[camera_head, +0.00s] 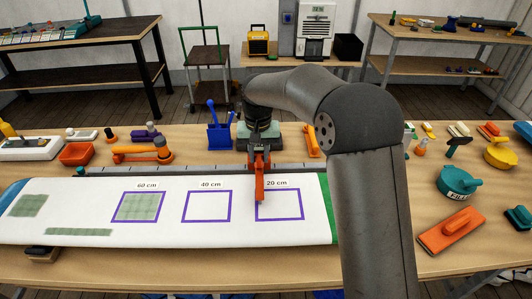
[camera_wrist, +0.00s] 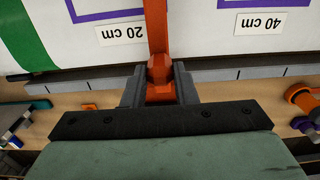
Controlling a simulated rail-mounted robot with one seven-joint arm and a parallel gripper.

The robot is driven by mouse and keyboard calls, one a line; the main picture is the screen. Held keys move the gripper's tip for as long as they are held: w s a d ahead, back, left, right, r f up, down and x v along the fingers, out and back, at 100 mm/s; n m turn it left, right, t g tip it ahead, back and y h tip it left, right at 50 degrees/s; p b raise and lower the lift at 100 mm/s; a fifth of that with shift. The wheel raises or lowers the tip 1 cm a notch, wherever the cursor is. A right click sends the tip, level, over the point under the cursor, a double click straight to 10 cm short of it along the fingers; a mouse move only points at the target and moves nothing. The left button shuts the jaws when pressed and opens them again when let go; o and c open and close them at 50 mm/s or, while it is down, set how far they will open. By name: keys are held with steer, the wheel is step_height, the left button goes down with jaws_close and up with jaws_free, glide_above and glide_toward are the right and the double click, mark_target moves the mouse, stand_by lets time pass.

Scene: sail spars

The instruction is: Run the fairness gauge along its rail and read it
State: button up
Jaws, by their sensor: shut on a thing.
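My gripper (camera_head: 259,152) is shut on the orange fairness gauge (camera_head: 260,182), at the back edge of the white spar panel (camera_head: 90,207). The gauge's arm reaches forward over the panel, with its tip by the left side of the purple 20 cm box (camera_head: 279,205). In the wrist view the orange gauge (camera_wrist: 160,68) sits between my two grey fingers (camera_wrist: 159,88). The long grey rail (camera_head: 200,169) runs behind the panel; it also shows in the wrist view (camera_wrist: 230,74). Whether the gauge touches the panel I cannot tell. No reading is visible.
The purple 40 cm box (camera_head: 207,206) is bare; the 60 cm box (camera_head: 138,206) holds a green patch. An orange tool (camera_head: 145,152), a blue holder (camera_head: 220,135) and an orange tray (camera_head: 77,153) stand behind the rail. A teal filler pot (camera_head: 458,182) and orange block (camera_head: 451,231) lie at right.

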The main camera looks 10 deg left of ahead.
steer(key=s+a+p, duration=0.2)
steer(key=a+p, duration=0.2)
steer(key=a, duration=1)
steer(key=shift+a, duration=0.35)
stand_by(0.5)
steer(key=shift+s+a+r, duration=0.1)
steer(key=shift+s+r, duration=0.05)
